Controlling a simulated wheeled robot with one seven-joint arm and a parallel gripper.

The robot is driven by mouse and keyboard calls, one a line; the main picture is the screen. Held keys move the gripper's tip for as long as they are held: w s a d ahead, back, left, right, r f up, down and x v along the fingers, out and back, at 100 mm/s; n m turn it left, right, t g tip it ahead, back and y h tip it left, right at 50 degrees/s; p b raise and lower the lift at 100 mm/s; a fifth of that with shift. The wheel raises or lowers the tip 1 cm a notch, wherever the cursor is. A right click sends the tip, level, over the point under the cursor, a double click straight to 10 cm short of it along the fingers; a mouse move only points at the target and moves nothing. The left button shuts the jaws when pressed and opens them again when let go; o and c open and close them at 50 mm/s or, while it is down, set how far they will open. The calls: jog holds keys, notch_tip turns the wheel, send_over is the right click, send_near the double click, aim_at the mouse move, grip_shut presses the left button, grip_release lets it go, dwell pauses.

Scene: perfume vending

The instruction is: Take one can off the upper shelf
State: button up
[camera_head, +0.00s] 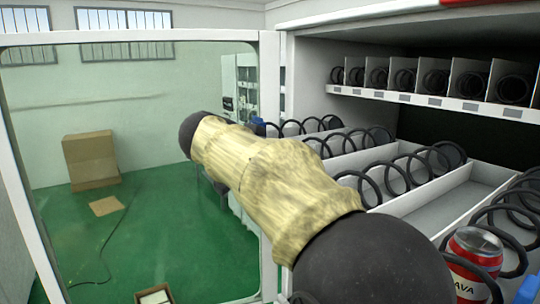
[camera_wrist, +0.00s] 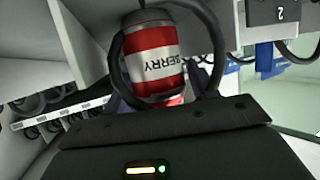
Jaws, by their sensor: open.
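In the wrist view a red and white can (camera_wrist: 155,60) with upside-down lettering "BERRY" stands inside a black spiral coil (camera_wrist: 117,65). My gripper (camera_wrist: 163,88) is open around the lower part of the can in the picture; its fingers are partly hidden, and I cannot tell whether they touch it. In the head view my gripper is hidden behind my arm. The upper shelf (camera_head: 430,100) there shows black coils in narrow lanes and no clear can. A red can (camera_head: 472,262) lettered "AVA" stands in a coil on the lower shelf (camera_head: 425,201), at the right.
Lane dividers and coils crowd the shelves closely. A lane label (camera_wrist: 280,14) with "2" is at the wrist view's upper right. A glass door (camera_head: 270,100) stands open at the left. A cardboard box (camera_head: 90,160) is on the green floor beyond it.

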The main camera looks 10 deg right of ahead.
dwell(0.5)
jog(key=c, duration=0.8)
jog(key=shift+c, duration=0.3)
jog(key=shift+r, duration=0.1)
jog(key=shift+r+b, duration=0.45)
jog(key=shift+r, duration=4.5)
